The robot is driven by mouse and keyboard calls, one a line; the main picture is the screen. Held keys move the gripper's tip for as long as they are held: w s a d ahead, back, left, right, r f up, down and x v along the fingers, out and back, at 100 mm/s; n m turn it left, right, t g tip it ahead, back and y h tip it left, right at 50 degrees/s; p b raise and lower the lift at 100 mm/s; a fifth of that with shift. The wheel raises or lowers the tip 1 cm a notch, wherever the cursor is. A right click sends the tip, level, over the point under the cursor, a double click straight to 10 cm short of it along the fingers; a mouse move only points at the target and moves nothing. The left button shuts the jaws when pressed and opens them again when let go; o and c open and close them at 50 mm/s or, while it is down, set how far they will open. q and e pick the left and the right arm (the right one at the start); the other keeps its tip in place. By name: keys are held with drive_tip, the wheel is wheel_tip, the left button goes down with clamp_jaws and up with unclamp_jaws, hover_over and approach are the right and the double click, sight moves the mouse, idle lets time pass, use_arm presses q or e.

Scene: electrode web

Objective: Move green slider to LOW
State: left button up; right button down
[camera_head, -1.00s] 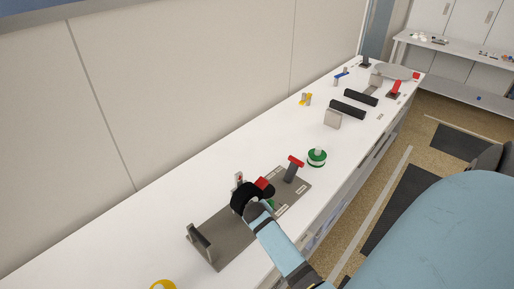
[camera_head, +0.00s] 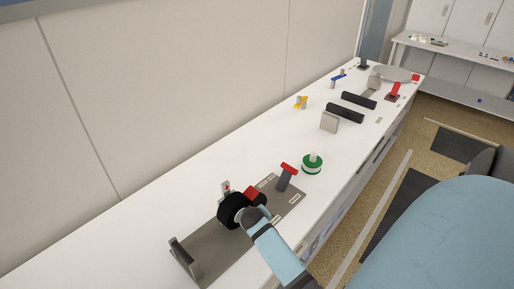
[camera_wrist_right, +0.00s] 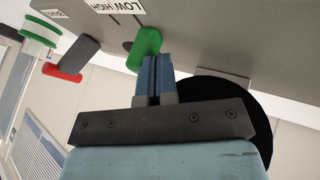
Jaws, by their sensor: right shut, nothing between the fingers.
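The green slider (camera_wrist_right: 145,48) sticks out from a grey panel (camera_wrist_right: 205,25) in the right wrist view, with a LOW/HIGH label (camera_wrist_right: 113,5) and short dark marks beside it. My right gripper (camera_wrist_right: 155,62) is shut and empty, its blue fingertips right at the slider, overlapping its lower edge; I cannot tell whether they touch. In the head view my right gripper (camera_head: 257,214) is over the grey panel (camera_head: 215,250), and the green slider is hidden there. Which mark the slider stands at is unclear. My left gripper is not in view.
A black wheel (camera_head: 232,211) and a red block (camera_head: 252,192) are close to the gripper. A red-topped lever (camera_head: 287,175) stands at the panel's far end, with a green-and-white round knob (camera_head: 312,164) beyond. Black bars (camera_head: 345,112) lie farther along the white table.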

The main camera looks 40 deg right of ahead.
idle(0.3)
drive_tip(key=shift+d+r+p, duration=0.2)
drive_tip(key=shift+d+p, duration=0.45)
drive_tip(key=shift+d, duration=0.5)
drive_tip(key=shift+f, duration=0.2)
drive_tip(key=shift+a, duration=0.1)
